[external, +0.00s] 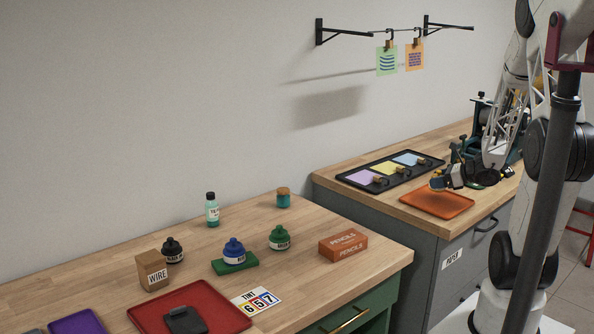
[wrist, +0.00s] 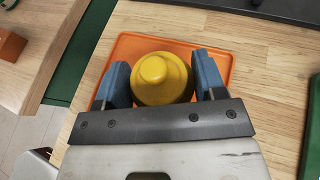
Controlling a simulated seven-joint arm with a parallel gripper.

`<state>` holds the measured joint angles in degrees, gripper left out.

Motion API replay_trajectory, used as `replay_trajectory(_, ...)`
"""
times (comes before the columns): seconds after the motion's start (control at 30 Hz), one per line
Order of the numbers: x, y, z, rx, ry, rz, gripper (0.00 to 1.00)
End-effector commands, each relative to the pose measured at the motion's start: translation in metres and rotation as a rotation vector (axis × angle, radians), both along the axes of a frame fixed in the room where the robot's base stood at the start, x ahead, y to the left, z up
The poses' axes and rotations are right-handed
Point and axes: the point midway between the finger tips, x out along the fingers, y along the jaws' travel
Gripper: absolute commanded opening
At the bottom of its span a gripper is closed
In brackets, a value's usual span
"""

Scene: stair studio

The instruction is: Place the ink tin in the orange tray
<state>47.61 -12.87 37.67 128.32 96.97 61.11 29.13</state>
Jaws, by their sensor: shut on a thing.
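A round yellow tin with a knob-like top, which I take to be the ink tin (wrist: 161,83), is between the two blue-padded fingers of my gripper (wrist: 163,90) in the wrist view. The fingers are shut on its sides. The orange tray (wrist: 128,50) lies below and around it in that view. In the external view my gripper (external: 458,178) is over the back part of the orange tray (external: 437,205) on the grey cabinet's wooden top. The tin is mostly hidden there, and I cannot tell whether it touches the tray.
A black tray (external: 350,179) with several coloured cards lies behind the orange tray. On the nearer bench are a blue tin (external: 233,248) on a green block, a green tin (external: 281,238), a black tin (external: 173,250), an orange pencils box (external: 343,245) and a red tray (external: 215,300).

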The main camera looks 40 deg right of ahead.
Motion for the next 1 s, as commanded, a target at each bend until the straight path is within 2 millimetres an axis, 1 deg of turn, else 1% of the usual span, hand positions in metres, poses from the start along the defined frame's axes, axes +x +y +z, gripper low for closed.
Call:
replay_trajectory(0.2,0.0,0.0,-0.024,0.001,0.0,0.0,0.29)
replay_trajectory(0.3,0.0,0.0,-0.029,0.001,-0.001,0.0,0.29)
replay_trajectory(0.77,0.0,0.0,-0.033,-0.001,0.0,0.0,0.29)
replay_trajectory(0.8,0.0,0.0,-0.034,-0.001,0.0,0.0,0.66)
replay_trajectory(0.97,0.0,0.0,-0.034,-0.001,0.0,0.0,0.9)
replay_trajectory(1.0,0.0,0.0,-0.034,-0.001,0.0,0.0,0.9)
